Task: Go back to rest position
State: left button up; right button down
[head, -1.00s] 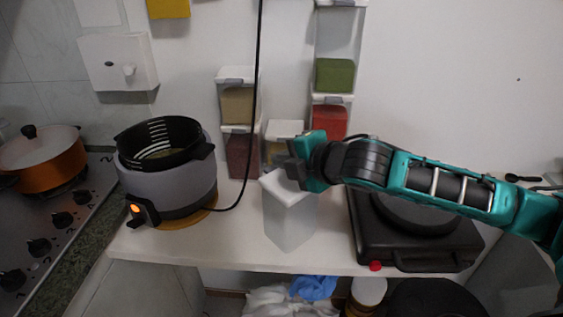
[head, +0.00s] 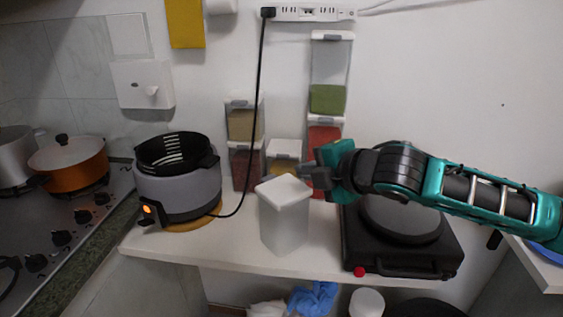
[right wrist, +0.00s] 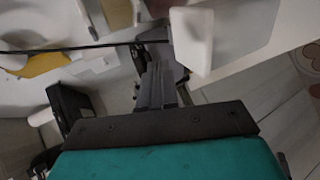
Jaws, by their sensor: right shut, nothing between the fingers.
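My right arm comes in from the right in the head view. Its teal and black gripper (head: 316,178) is just right of the white-lidded container (head: 285,226), near the height of its lid. The container stands upright near the counter's front edge. In the right wrist view my right gripper (right wrist: 158,88) has its dark fingers together with nothing held. The container's white lid (right wrist: 191,41) shows close beside the fingertips there. My left gripper is not in view.
A grey cooker (head: 180,192) with a black basket stands left on the counter (head: 222,252). A black hot plate (head: 402,250) lies under my right arm. Stacked spice dispensers (head: 328,98) are at the wall behind. A black cord (head: 258,95) hangs from the power strip (head: 300,14).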

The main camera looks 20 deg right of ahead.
jog(key=s+a+f+m, duration=0.1)
jog(key=f, duration=0.1)
jog(key=s+a+f+m+g, duration=0.1)
jog(key=f, duration=0.1)
jog(key=s+a+f, duration=0.1)
jog(key=a+f, duration=0.1)
jog(key=shift+f+m, duration=0.15)
jog(key=shift+m, duration=0.25)
jog(key=s+a+f+m+g+h, duration=0.1)
jog(key=s+f+m+g, duration=0.3)
jog(key=s+f+m, duration=0.6)
jog(key=s+a+f+m+g+h, duration=0.1)
jog(key=s+f+m+g, duration=0.45)
jog(key=s, duration=0.75)
jog(key=w+a+f+t+y, duration=0.1)
jog(key=w+a+f+t, duration=0.2)
jog(key=w+f+t, duration=0.5)
jog(key=shift+f+t, duration=0.35)
jog(key=shift+f, duration=0.65)
